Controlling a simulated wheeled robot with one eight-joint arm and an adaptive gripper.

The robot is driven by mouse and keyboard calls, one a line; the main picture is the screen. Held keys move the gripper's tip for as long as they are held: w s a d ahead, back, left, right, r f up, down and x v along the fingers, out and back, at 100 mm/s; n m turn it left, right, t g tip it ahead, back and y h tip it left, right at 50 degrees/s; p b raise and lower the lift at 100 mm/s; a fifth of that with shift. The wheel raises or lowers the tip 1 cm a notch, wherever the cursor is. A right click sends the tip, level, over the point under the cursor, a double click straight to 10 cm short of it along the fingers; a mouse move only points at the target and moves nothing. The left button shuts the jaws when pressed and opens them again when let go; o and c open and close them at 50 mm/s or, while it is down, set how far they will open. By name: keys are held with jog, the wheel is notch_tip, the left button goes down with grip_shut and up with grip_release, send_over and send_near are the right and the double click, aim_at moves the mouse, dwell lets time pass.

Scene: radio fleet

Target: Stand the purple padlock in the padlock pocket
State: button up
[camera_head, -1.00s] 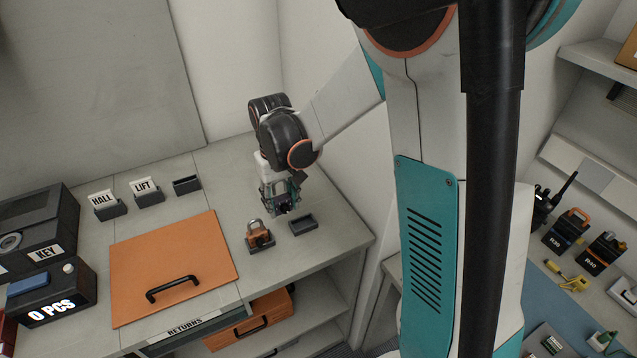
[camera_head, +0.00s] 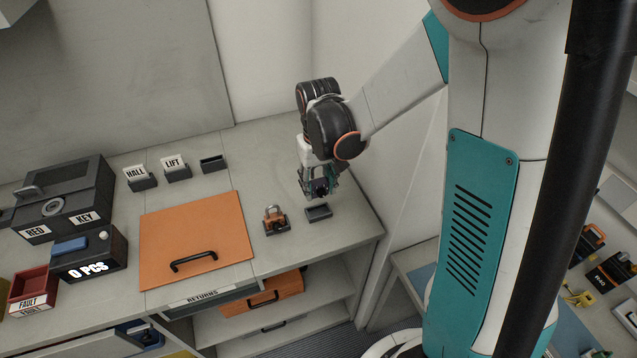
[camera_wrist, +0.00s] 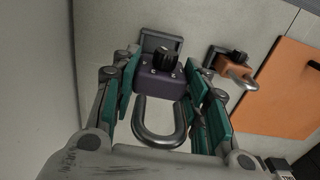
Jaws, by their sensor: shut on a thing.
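The purple padlock (camera_wrist: 160,84) is between the fingers of my gripper (camera_wrist: 162,90) in the wrist view, with its steel shackle toward my wrist and a black dial on its body. My gripper is shut on it. In the head view my gripper (camera_head: 320,188) hangs just above and behind the grey padlock pocket (camera_head: 319,213), and the padlock is mostly hidden. In the wrist view the padlock pocket (camera_wrist: 161,39) shows just beyond the padlock body, partly covered by it. I cannot tell whether they touch.
An orange padlock (camera_head: 276,220) stands in a holder just left of the pocket. An orange panel with a black handle (camera_head: 200,235) lies farther left. Small holders marked HALL (camera_head: 139,178) and LIFT (camera_head: 175,167) stand at the back. The worktop's right edge is near the pocket.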

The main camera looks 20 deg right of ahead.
aim_at(319, 182)
jog(key=shift+f+b, duration=2.4)
jog(key=shift+f, duration=0.55)
jog(key=shift+f+b, duration=1.15)
jog(key=shift+b, duration=0.2)
jog(key=o, duration=1.5)
jog(key=shift+o, duration=0.2)
notch_tip(319, 182, up, 12)
jog(key=shift+s+r, duration=0.1)
jog(key=s+r+t, duration=0.2)
jog(key=s+t, duration=0.1)
jog(key=s, duration=0.4)
jog(key=s+r+t, duration=0.2)
jog(key=s+t, duration=0.2)
jog(key=s, duration=0.3)
jog(key=shift+s+r+b, duration=0.35)
jog(key=shift+s+r, duration=0.05)
